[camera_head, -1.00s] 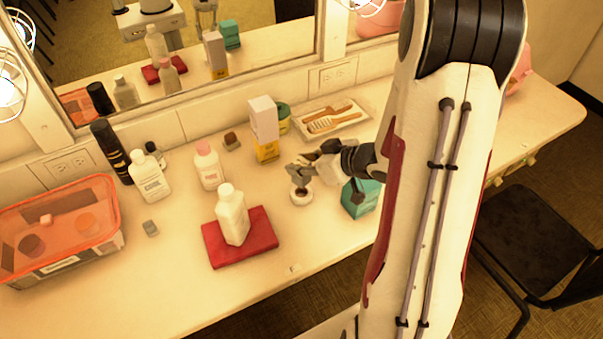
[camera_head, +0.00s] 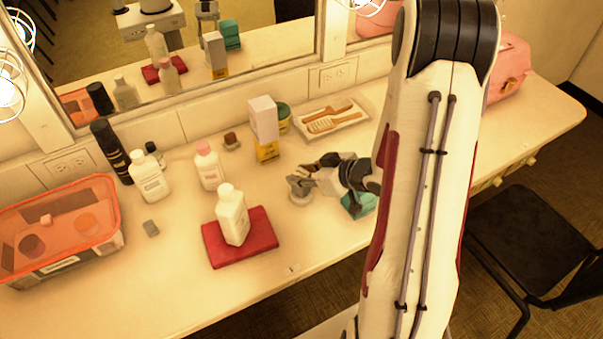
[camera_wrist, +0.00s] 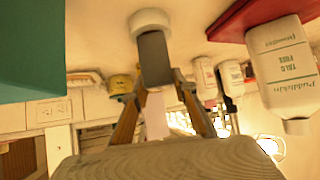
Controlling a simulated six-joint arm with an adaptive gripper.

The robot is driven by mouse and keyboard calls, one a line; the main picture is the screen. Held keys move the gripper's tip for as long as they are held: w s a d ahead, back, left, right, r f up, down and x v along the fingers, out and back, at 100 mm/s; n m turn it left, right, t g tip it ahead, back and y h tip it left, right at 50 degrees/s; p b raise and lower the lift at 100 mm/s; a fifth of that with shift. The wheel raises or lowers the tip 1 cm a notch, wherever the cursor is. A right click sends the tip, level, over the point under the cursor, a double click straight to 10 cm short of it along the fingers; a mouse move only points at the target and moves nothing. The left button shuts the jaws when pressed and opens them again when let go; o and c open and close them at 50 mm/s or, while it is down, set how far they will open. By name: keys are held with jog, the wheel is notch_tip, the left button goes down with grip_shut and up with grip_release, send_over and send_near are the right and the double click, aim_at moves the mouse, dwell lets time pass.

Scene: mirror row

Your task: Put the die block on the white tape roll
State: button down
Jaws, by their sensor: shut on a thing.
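The die block (camera_wrist: 154,58) appears as a plain grey block between my fingertips in the wrist view. My gripper (camera_head: 308,183) is shut on it. In the head view the grey block (camera_head: 297,184) is at the white tape roll (camera_head: 300,199) and covers most of its top. The wrist view, which is upside down, shows the roll's white side (camera_wrist: 150,19) just beyond the block. I cannot tell whether block and roll touch. The roll stands flat on the counter.
A teal box (camera_head: 359,203) stands close to my gripper. A white and yellow carton (camera_head: 264,126) is behind the roll. A white bottle (camera_head: 232,215) stands on a red pad (camera_head: 262,243) to the left. The front counter is clear.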

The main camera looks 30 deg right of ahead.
jog(key=shift+f, duration=0.1)
jog(key=c, duration=1.6)
grip_release()
jog(key=shift+v, duration=6.1)
jog(key=shift+w, duration=0.15)
